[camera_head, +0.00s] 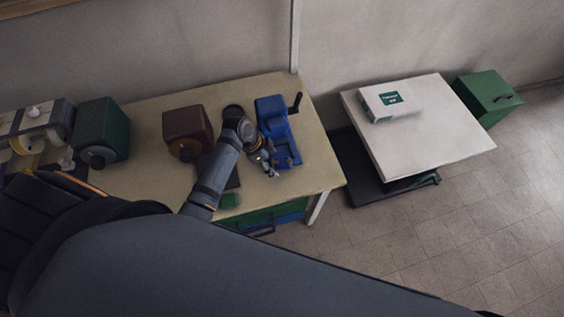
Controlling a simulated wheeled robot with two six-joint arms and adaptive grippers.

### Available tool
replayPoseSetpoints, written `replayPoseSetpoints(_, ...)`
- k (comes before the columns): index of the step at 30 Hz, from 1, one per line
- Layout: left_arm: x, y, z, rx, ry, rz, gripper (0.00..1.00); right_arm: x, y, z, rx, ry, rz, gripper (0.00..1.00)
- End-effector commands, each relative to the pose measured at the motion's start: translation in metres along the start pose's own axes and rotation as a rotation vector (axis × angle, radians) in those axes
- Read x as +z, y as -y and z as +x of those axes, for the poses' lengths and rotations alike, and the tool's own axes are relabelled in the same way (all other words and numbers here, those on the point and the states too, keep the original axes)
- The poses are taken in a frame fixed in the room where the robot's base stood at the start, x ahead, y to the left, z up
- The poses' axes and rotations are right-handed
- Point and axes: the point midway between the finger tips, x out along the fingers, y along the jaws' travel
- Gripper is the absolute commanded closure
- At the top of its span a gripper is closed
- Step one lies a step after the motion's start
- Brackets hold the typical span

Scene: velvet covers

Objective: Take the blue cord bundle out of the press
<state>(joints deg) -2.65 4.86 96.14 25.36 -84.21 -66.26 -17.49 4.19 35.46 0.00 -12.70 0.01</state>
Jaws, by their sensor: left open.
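A blue press (271,112) with a black crank handle stands near the right end of the beige table. Its blue base reaches toward the front edge. My left gripper (270,170) is open beside the left side of the press base, with its fingers pointing toward the front right. I cannot make out a separate blue cord bundle; it may be hidden by my gripper or blend with the blue press. My right gripper is not in view.
The beige table (318,160) also holds a maroon machine (186,125) and a dark green machine (100,127) further left. A white platform cart (440,140) bearing a white box (391,99) stands to the right, beside a green box (486,97). Floor in front is clear.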

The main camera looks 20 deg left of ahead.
Motion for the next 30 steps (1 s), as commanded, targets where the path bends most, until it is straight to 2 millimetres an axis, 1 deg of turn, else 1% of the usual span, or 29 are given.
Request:
replayPoseSetpoints(1, 0.000, 0.000, 0.000, 0.000, 0.000, 0.000, 0.27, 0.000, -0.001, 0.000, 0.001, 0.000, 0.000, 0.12)
replayPoseSetpoints(11, 0.000, 0.000, 0.000, 0.000, 0.000, 0.000, 0.72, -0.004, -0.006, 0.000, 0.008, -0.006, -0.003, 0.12)
replayPoseSetpoints(19, 0.000, 0.000, -0.001, 0.000, 0.000, 0.000, 0.73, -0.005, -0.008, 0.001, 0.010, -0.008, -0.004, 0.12)
replayPoseSetpoints(22, -0.002, 0.001, -0.005, -0.001, -0.001, 0.001, 0.73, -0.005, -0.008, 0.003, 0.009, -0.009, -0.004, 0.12)
replayPoseSetpoints(26, -0.007, 0.001, -0.017, -0.003, -0.001, 0.002, 0.73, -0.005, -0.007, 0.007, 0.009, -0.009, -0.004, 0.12)
replayPoseSetpoints(29, -0.013, 0.001, -0.031, -0.003, -0.002, 0.003, 0.73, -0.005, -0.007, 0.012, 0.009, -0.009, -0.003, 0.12)
replayPoseSetpoints(30, -0.005, 0.001, -0.034, -0.002, 0.005, 0.000, 0.73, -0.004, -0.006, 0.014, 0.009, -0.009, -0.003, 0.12)
